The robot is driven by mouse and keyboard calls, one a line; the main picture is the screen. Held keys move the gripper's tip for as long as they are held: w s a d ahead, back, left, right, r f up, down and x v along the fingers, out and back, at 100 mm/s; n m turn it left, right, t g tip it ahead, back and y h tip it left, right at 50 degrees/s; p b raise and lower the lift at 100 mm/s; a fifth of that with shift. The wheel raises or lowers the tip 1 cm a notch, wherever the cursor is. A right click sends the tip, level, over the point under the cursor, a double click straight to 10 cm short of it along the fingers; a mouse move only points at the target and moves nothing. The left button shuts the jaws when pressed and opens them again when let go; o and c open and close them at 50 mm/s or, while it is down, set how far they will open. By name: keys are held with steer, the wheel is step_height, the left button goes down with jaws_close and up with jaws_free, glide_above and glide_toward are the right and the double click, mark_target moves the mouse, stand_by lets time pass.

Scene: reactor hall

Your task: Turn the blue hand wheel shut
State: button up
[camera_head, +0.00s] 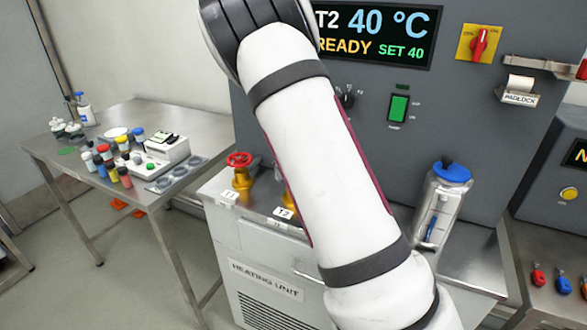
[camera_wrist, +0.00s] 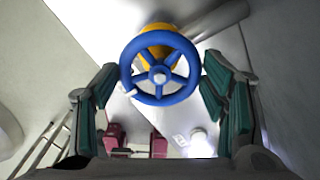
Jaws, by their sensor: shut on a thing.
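The blue hand wheel (camera_wrist: 182,94) is in the middle of the wrist view, a spoked blue ring with a pale hub on a yellow valve body (camera_wrist: 157,41). A small pale knob sits at its lower left rim. My gripper (camera_wrist: 160,68) has its two dark green pads at the left and right sides of the rim and is shut on the wheel. In the head view my arm hides the wheel and gripper. Only a sliver of a yellow valve (camera_head: 288,195) shows beside the arm, near the T2 label (camera_head: 284,212).
A red hand wheel (camera_head: 239,159) on another yellow valve stands left of my arm on the heating unit (camera_head: 265,280). A clear blue-lidded vessel (camera_head: 446,195) stands to the right. A steel table (camera_head: 62,150) with bottles is at left. The display (camera_head: 375,35) reads T2 40 °C, READY.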

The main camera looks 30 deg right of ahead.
steer(key=o, duration=1.1)
steer(key=shift+o, duration=0.2)
steer(key=shift+r, duration=0.1)
step_height(320, 180, up, 12)
steer(key=s+a+r+n+t+y, duration=0.1)
steer(key=s+a+r+n, duration=0.3)
steer(key=s+n, duration=0.5)
steer(key=s+a+r+n+t+y, duration=0.1)
steer(key=s+a+r+n, duration=0.1)
steer(key=s+a+n, duration=0.6)
steer(key=s+a+f+n+t+h, duration=0.1)
steer(key=s+a+n, duration=0.1)
steer(key=s+n, duration=0.5)
steer(key=s+a+f+n+t+h, duration=0.1)
steer(key=s+a+f+n, duration=0.1)
steer(key=s+n, duration=0.6)
steer(key=n, duration=0.3)
steer(key=shift+s+f+n+t, duration=0.2)
steer(key=shift+s+n+t, duration=0.1)
steer(key=shift+t, duration=0.1)
